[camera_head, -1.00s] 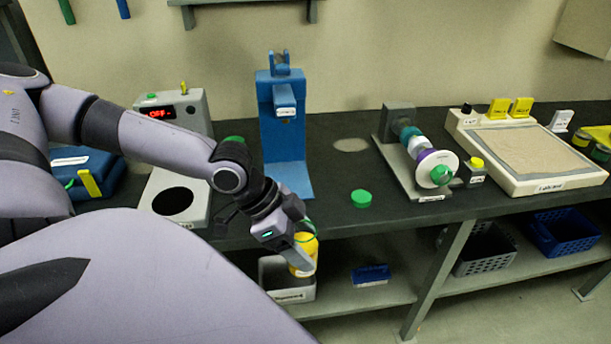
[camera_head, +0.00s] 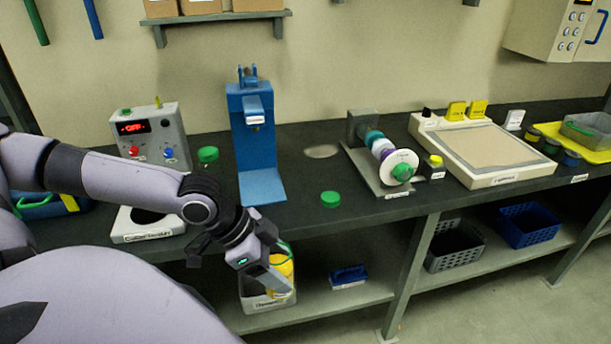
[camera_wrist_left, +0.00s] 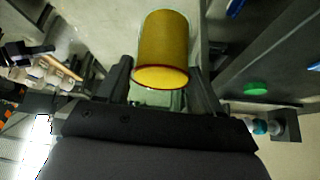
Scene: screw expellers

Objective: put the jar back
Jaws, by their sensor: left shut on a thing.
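My left gripper (camera_head: 268,268) is shut on a yellow jar (camera_head: 282,268), in front of the bench edge and over a labelled white bin (camera_head: 262,302) on the lower shelf. In the left wrist view the jar (camera_wrist_left: 163,50) sits between the two fingers (camera_wrist_left: 160,92). Its amber side and a yellow round end show. I cannot tell whether the jar touches the bin. A green ring shows at the gripper, partly hidden by it. A green lid (camera_head: 330,198) lies on the bench top, apart from the jar. My right gripper is not in view.
A blue press stand (camera_head: 258,150) and a grey device with a red display (camera_head: 150,140) stand on the bench. A spool device (camera_head: 385,160) and a sand-coloured tray (camera_head: 490,150) are to the right. A blue box (camera_head: 348,276) and baskets (camera_head: 455,248) are on the lower shelf.

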